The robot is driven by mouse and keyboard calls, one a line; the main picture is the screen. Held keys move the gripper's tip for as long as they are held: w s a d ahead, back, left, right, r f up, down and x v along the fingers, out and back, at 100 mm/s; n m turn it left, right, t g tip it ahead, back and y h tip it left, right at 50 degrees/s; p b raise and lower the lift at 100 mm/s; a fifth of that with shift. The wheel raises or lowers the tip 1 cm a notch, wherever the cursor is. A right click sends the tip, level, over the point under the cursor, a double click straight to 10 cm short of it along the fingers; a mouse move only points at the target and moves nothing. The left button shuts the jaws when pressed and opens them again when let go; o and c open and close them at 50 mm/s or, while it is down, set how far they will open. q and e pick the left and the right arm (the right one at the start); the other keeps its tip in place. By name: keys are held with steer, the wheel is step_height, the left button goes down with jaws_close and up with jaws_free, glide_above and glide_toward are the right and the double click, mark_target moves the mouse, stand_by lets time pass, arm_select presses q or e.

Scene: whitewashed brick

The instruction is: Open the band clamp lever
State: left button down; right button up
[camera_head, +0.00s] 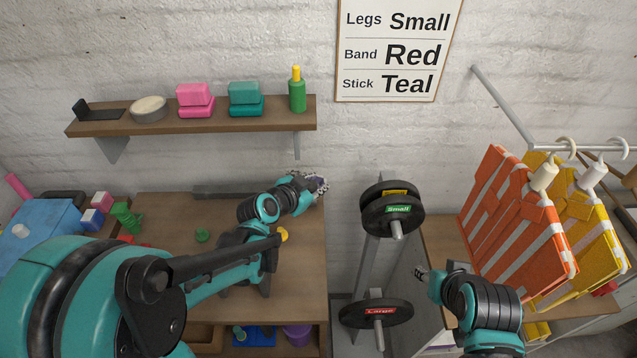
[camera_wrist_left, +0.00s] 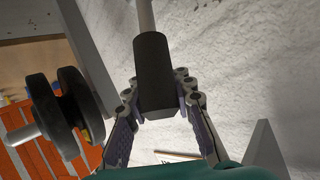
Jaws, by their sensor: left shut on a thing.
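The lever shows in the left wrist view as a black grip (camera_wrist_left: 153,70) on a pale metal rod. My left gripper (camera_wrist_left: 155,108) has its fingers on both sides of the grip and is shut on it. In the head view my left gripper (camera_head: 318,184) is at the back right corner of the wooden table, near the wall. There the lever is hidden, and I cannot make out the band clamp. My right gripper (camera_head: 421,272) is at the lower right, left of its wrist; its small fingertips do not show whether it is open.
A stand with black weight plates marked Small (camera_head: 393,209) and Large (camera_head: 376,311) stands right of the table (camera_head: 160,212). Orange (camera_head: 515,215) and yellow vests hang farther right. A wall shelf (camera_head: 225,121) with several items is above the table.

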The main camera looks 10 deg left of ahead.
arm_select(q)
steer(key=shift+s+d+f+m+t+b, duration=0.1)
steer(key=shift+s+f+m+t+b, duration=0.15)
steer(key=shift+s+t+b, duration=0.6)
steer(key=shift+s+d+f+m+t+b, duration=0.15)
steer(key=shift+s+f+m+t+b, duration=0.2)
steer(key=shift+b, duration=0.85)
steer(key=shift+s+d+f+m+t+b, duration=0.1)
steer(key=shift+s+f+m+t+b, duration=0.1)
steer(key=shift+s+t+b, duration=0.65)
steer(key=shift+w, duration=0.2)
steer(key=c, duration=1.2)
jaws_free()
steer(key=shift+r, duration=0.15)
step_height(320, 180, up, 10)
steer(key=shift+f, duration=0.1)
